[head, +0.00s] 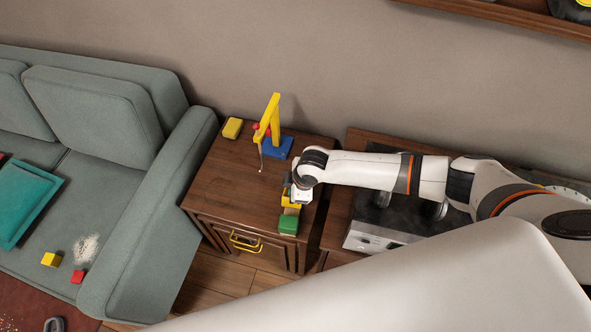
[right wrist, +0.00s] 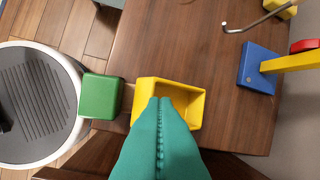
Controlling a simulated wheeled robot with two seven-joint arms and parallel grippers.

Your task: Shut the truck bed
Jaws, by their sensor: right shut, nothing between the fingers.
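The toy truck stands on the wooden side table, with a green cab (head: 288,224) and a yellow bed (head: 291,204). In the right wrist view the green cab (right wrist: 100,96) is left of the open yellow bed (right wrist: 187,103); how far the bed is tilted is hard to tell. My right gripper (head: 297,195) is over the bed and hides part of it in the head view. In the right wrist view its teal fingers (right wrist: 160,102) are together and empty, overlapping the bed's near side; I cannot tell whether they touch it. My left gripper is not in view.
A yellow toy crane (head: 271,118) with a blue base (head: 277,147) and a yellow block (head: 232,128) stand at the table's back. A green sofa (head: 150,235) is left; a low cabinet with a grey device (head: 375,239) is right. The table's left part is clear.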

